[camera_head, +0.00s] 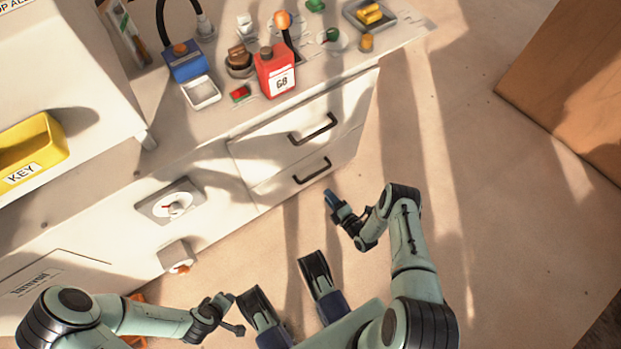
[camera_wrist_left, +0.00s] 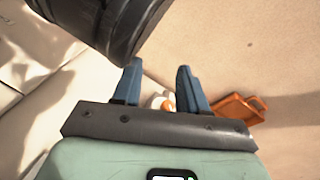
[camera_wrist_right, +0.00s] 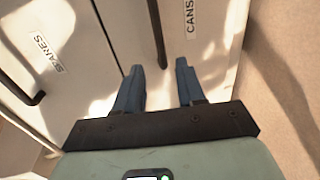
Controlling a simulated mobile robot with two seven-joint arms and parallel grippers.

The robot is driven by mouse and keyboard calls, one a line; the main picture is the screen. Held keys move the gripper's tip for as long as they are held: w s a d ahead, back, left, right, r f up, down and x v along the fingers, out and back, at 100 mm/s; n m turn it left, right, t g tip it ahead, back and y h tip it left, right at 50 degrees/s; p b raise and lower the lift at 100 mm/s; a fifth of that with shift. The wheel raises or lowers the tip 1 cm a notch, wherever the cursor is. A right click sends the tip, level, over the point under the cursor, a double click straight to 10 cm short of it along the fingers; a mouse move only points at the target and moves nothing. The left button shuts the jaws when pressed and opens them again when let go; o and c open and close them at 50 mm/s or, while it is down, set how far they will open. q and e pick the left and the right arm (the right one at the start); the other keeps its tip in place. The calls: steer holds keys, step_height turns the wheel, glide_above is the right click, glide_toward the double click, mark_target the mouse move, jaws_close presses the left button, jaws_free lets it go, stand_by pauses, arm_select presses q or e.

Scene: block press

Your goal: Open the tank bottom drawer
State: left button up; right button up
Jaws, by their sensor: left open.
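The bottom drawer (camera_head: 335,165) is in the white cabinet's lower right part, with a dark bar handle (camera_head: 312,171). It looks shut. In the right wrist view, the drawer front nearest the floor reads "CANS" (camera_wrist_right: 190,20), and its dark handle (camera_wrist_right: 157,35) lies beyond my fingertips, between their lines. My right gripper (camera_head: 331,197) is just below and right of that handle; its fingers (camera_wrist_right: 159,66) are apart and empty. My left gripper (camera_head: 229,298) is low, away from the drawers; its fingers (camera_wrist_left: 159,67) are apart and empty.
A red can (camera_head: 275,70) and other items stand on the counter above. A dial (camera_head: 170,202) is on the cabinet front. An orange object (camera_wrist_left: 235,108) lies on the floor. Floor right of the drawers is clear.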

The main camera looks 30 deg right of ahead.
mark_target(312, 176)
arm_select(q)
steer(key=s+a+f+g+b, duration=0.1)
steer(key=s+f+g+b, duration=0.3)
steer(key=s, duration=0.6)
steer(key=shift+s+a+f+n+b, duration=0.25)
steer(key=shift+f+b, duration=0.2)
steer(key=shift+f, duration=0.9)
arm_select(e)
steer(key=shift+x, duration=6.3)
arm_select(q)
steer(key=shift+w+d, duration=0.1)
arm_select(e)
steer(key=shift+r, duration=0.15)
steer(key=shift+c, duration=0.3)
jaws_close()
